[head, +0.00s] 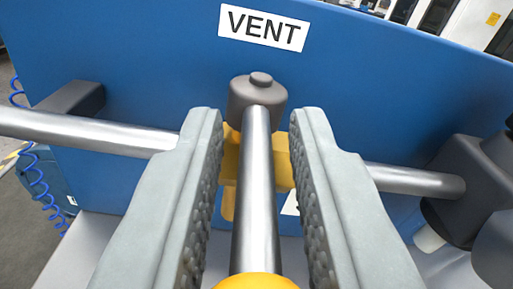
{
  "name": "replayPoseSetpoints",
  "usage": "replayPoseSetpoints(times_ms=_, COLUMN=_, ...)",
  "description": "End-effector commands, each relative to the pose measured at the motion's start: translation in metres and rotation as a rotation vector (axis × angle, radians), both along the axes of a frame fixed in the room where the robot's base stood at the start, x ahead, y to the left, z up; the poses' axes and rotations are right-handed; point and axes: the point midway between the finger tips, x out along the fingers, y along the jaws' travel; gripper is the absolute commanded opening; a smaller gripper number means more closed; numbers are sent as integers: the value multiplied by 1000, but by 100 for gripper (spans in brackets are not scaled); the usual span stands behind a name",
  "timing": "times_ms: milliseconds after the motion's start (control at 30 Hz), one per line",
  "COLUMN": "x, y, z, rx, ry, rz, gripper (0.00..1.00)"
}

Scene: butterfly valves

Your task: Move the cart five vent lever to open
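The vent lever (256,190) is a straight metal rod with a yellow knob (256,282) at its near end, cut by the bottom edge. Its far end meets a grey-brown hub (257,98) below the VENT label (263,28). A yellow valve part (283,165) shows behind the rod, partly hidden by it and the fingers. My gripper (257,125) is open, one finger on each side of the rod. A gap shows between the rod and each finger. The rod points from the hub toward me, across the line of the pipe.
A metal pipe runs left (90,130) and right (415,181) behind the fingers. A dark fitting (465,185) stands at the right, and a dark bracket (72,98) at the left. The blue panel (150,50) fills the back. A coiled blue hose (40,185) hangs far left.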

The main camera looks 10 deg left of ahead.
Motion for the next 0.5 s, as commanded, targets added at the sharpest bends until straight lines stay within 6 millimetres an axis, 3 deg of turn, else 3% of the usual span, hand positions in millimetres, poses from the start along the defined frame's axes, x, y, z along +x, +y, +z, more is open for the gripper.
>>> replayPoseSetpoints(times_ms=500, x=-1, y=2, z=0, rx=1, ry=1, rz=-40, gripper=0)
